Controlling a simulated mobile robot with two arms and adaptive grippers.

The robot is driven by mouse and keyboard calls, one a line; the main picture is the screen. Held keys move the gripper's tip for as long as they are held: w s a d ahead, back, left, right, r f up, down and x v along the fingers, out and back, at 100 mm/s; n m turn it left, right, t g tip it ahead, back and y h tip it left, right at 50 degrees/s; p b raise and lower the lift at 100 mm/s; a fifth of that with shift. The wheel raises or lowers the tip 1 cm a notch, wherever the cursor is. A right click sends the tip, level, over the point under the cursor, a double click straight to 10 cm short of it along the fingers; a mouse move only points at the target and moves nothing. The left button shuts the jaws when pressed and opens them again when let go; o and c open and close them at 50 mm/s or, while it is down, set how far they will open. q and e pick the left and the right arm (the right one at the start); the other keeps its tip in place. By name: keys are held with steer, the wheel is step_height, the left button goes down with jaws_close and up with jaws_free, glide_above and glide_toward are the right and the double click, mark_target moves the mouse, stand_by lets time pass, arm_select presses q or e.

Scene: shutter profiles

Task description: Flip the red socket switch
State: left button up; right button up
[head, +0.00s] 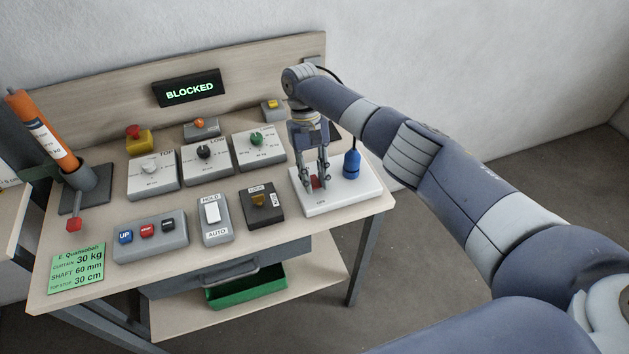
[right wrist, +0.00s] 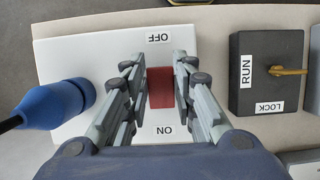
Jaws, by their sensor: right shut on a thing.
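The red socket switch (head: 318,182) sits on a white socket plate (head: 345,197) at the right end of the bench. In the right wrist view the red switch (right wrist: 160,88) shows between the marks OFF and ON on the plate. My right gripper (right wrist: 160,80) comes down from above and is shut on the switch, with a finger at each side. In the head view my right gripper (head: 318,178) hides part of the switch. Which way the rocker is tilted I cannot tell. My left gripper is not in view.
A blue plug (head: 351,164) stands in the plate beside the gripper. A dark RUN/LOCK key box (head: 272,210), a HOLD/AUTO switch (head: 213,214) and dial boxes (head: 205,168) stand to the left. A display (head: 187,88) reads BLOCKED. A green tray (head: 246,292) lies below.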

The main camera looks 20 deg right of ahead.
mark_target(311, 176)
steer(key=shift+w+r, duration=0.15)
steer(key=o, duration=1.1)
steer(key=shift+c, duration=0.2)
steer(key=v, duration=0.7)
steer(key=shift+w+r, duration=0.1)
steer(key=shift+w, duration=0.05)
